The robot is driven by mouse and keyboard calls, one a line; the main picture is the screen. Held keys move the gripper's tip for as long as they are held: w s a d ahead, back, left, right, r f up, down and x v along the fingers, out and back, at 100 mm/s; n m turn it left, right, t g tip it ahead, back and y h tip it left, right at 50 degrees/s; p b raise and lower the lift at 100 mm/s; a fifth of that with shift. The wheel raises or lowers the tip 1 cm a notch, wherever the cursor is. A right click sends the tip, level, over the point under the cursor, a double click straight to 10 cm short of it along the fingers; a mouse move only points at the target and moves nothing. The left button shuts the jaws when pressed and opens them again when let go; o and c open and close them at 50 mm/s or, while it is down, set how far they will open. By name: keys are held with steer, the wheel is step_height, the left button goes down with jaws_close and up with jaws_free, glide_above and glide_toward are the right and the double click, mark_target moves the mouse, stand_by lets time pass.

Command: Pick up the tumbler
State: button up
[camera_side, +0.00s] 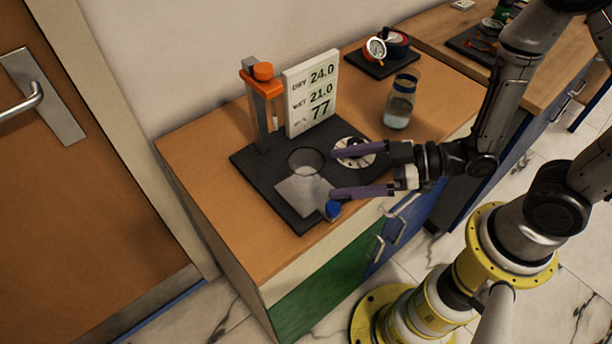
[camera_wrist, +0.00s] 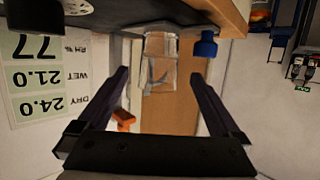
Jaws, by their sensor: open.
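The tumbler (camera_side: 302,188) is a clear glass standing upright on the black base plate (camera_side: 262,182), left of my gripper (camera_side: 332,173). My gripper is open and roughly level, its two dark purple fingers pointing left toward the glass. In the wrist view, the tumbler (camera_wrist: 160,64) shows just ahead of and between the fingertips (camera_wrist: 160,76), with nothing held. Its exact gap from the fingertips is hard to tell.
On the plate stand an orange-topped post (camera_side: 262,95), a white readout board (camera_side: 312,95), a round metal disc (camera_side: 352,153) and a blue knob (camera_side: 333,210) near the front edge. A glass jar (camera_side: 400,102) and a dark-based gauge (camera_side: 378,52) stand farther back.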

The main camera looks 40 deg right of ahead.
mark_target(289, 166)
steer(key=x, duration=0.5)
steer(key=shift+r+x, duration=0.15)
steer(key=shift+x, duration=1.2)
steer(key=shift+r+x, duration=0.15)
steer(key=shift+x, duration=1.15)
steer(key=shift+w, duration=0.1)
steer(key=c, duration=1.5)
steer(key=shift+o, duration=0.2)
steer(key=shift+r, duration=0.2)
steer(key=shift+r, duration=1.15)
steer(key=s+d+r, duration=0.7)
steer(key=s+r, duration=0.3)
steer(key=s, duration=0.1)
steer(key=shift+d+r, duration=0.15)
steer(key=shift+d, duration=0.15)
